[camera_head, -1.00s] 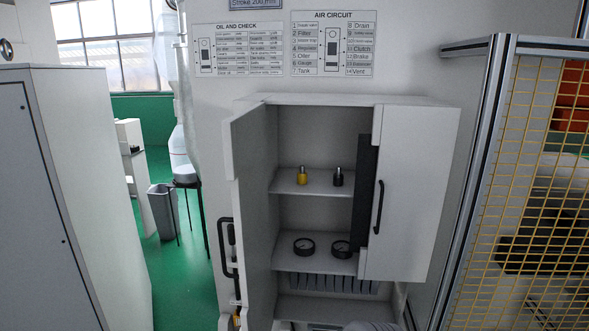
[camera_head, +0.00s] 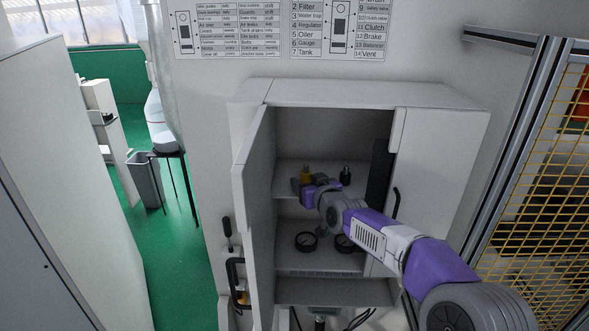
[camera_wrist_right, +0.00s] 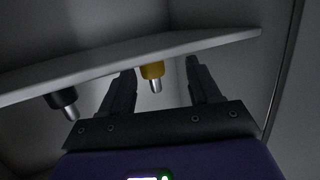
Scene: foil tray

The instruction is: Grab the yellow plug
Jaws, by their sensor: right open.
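The yellow plug (camera_head: 306,172) stands on the upper shelf of the open cabinet, partly hidden behind my right gripper (camera_head: 303,187). In the right wrist view, which shows the shelf upside down, the yellow plug (camera_wrist_right: 153,71) with its metal tip lies between the two spread fingers of my right gripper (camera_wrist_right: 160,68). The fingers are open, with a gap on each side of the plug. The black plug (camera_head: 345,175) stands to the right on the same shelf; it also shows outside the fingers in the wrist view (camera_wrist_right: 64,101). My left gripper is out of view.
The cabinet's left door (camera_head: 255,200) stands open; the right door (camera_head: 436,170) has a black handle. Two gauges, a left one (camera_head: 306,241) and a right one (camera_head: 344,243), lie on the shelf below. A yellow mesh fence (camera_head: 535,190) is at the right.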

